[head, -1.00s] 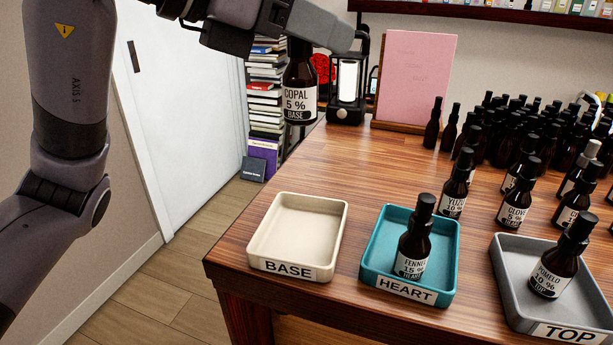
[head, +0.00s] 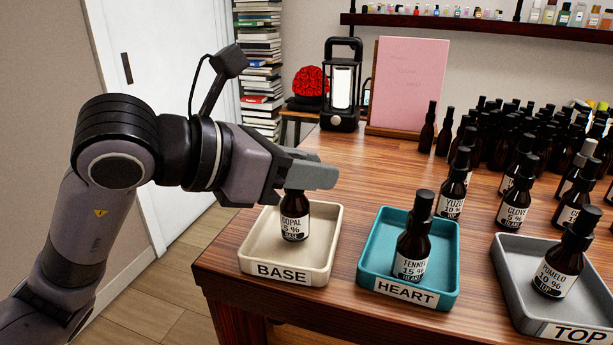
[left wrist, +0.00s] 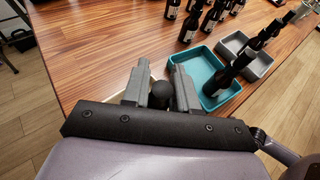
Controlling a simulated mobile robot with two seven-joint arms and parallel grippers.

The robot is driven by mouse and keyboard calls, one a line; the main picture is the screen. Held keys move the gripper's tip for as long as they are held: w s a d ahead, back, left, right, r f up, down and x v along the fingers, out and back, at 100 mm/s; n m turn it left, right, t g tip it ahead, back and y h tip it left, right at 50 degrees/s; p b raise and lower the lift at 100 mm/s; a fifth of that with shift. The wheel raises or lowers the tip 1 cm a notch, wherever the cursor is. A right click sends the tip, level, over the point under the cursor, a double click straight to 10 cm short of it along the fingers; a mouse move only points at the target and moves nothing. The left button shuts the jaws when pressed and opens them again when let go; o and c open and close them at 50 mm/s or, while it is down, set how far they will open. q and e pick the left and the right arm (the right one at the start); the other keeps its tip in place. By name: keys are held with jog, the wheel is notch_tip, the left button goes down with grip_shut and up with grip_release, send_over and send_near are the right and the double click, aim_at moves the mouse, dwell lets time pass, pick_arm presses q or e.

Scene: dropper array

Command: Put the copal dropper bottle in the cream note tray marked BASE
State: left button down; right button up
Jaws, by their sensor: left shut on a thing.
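The copal dropper bottle (head: 295,218) is dark brown with a white label and stands upright over the cream BASE tray (head: 255,255). I cannot tell whether its bottom touches the tray floor. In the left wrist view the round cap (left wrist: 161,95) sits between the two fingers (left wrist: 160,85), and the bottle body is hidden. Only a sliver of the cream tray shows there. My right gripper is not in view.
The teal HEART tray (head: 449,270) beside the cream tray holds the fennel bottle (head: 413,245). The grey TOP tray (head: 514,305) holds the pomelo bottle (head: 560,265). Many dark bottles crowd the table's right. A lantern (head: 341,88) and pink board (head: 405,85) stand behind. Bare wood lies behind the cream tray.

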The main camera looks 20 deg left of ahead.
pick_arm(q)
jog(key=shift+f, duration=0.4)
jog(key=shift+f, duration=0.1)
jog(key=shift+f+b, duration=0.1)
jog(key=shift+b, duration=0.2)
jog(key=c, duration=0.9)
grip_release()
